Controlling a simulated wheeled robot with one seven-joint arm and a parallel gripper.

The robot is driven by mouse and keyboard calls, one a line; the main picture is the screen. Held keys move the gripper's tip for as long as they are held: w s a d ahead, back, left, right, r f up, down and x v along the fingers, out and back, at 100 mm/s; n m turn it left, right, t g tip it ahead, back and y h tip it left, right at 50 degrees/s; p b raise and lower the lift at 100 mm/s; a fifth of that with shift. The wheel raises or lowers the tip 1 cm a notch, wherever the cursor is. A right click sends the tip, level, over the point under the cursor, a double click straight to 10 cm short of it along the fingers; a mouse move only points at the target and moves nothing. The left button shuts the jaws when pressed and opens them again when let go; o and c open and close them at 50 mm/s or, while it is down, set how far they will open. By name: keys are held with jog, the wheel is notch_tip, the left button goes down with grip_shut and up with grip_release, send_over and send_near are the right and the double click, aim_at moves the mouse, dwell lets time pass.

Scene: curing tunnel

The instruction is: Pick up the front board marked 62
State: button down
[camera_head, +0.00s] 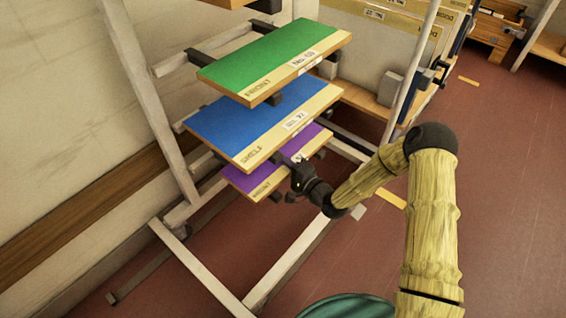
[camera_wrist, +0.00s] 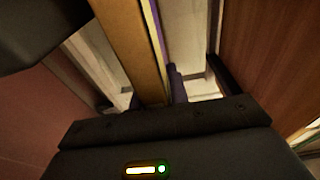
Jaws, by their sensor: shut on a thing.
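A purple board (camera_head: 265,178) with a tan front edge marked FRONT lies on the lowest visible level of the rack, partly under the blue board. My gripper (camera_head: 298,168) is at its right front edge, shut on it. The gripper covers most of its white label, so I cannot read the number. In the wrist view, a tan board edge (camera_wrist: 130,45) with a thin purple strip beside it runs down to the dark gripper body.
A blue board (camera_head: 240,118) marked SHELF lies close above the purple one. A green board (camera_head: 270,60) marked FRONT is higher. Pale rack posts (camera_head: 150,110) stand at the left, with another (camera_head: 408,75) at the right. The red floor (camera_head: 510,170) is open at the right.

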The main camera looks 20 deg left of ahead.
notch_tip(320, 180, up, 2)
jog(key=shift+r+p, duration=0.1)
jog(key=shift+p, duration=0.35)
jog(key=p+v, duration=0.5)
jog(key=v, duration=1.3)
jog(key=shift+f, duration=0.45)
